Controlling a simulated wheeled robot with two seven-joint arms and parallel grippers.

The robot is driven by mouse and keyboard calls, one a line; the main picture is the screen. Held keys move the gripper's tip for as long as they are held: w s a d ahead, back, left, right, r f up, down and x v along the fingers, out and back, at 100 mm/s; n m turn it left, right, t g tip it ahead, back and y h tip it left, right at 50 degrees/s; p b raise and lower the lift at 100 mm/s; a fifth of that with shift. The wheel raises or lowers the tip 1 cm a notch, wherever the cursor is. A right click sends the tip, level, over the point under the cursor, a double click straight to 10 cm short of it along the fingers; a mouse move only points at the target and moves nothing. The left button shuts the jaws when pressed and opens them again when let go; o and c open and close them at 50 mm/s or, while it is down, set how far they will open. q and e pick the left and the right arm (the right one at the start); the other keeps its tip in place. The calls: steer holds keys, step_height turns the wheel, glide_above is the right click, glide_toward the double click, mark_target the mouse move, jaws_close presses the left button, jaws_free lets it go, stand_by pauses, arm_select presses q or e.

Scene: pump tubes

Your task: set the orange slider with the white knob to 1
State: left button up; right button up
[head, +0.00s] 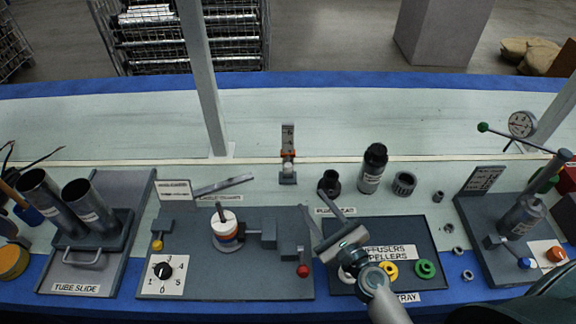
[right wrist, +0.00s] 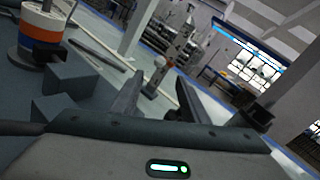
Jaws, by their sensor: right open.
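The slider is a short grey upright post (head: 288,135) at the back middle of the bench, behind the dark board. Its orange carriage (head: 283,153) with a white knob (head: 289,160) sits around the lower middle of the post. The scale marks are too small to read. My right gripper (head: 314,203) is open and empty, in front of the post and a little right of it, clearly apart from the knob. In the right wrist view the post (right wrist: 178,46) shows beyond and between the two open fingers (right wrist: 157,90). My left gripper is in no view.
A dark board (head: 200,275) with a dial (head: 163,270), a stacked-ring post (head: 224,225) and a red knob (head: 303,271) lies left of my gripper. A tray (head: 430,250) lies below it. A black bottle (head: 371,170) stands right of the slider. The bench behind is clear.

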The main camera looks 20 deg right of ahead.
mark_target(290, 170)
steer(key=w+a, duration=0.1)
steer(key=w, duration=0.3)
steer(key=w+p, duration=0.1)
steer(key=w, duration=0.4)
steer(key=w+a+p, duration=0.1)
steer(key=w, duration=0.3)
steer(key=shift+w+a, duration=0.35)
steer(key=shift+w, duration=0.05)
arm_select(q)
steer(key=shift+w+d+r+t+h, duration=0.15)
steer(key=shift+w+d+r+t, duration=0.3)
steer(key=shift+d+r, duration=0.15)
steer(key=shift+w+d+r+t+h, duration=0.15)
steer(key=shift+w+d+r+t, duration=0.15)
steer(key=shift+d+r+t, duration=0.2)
arm_select(e)
steer(key=shift+w+a, duration=0.15)
steer(key=shift+w, duration=0.55)
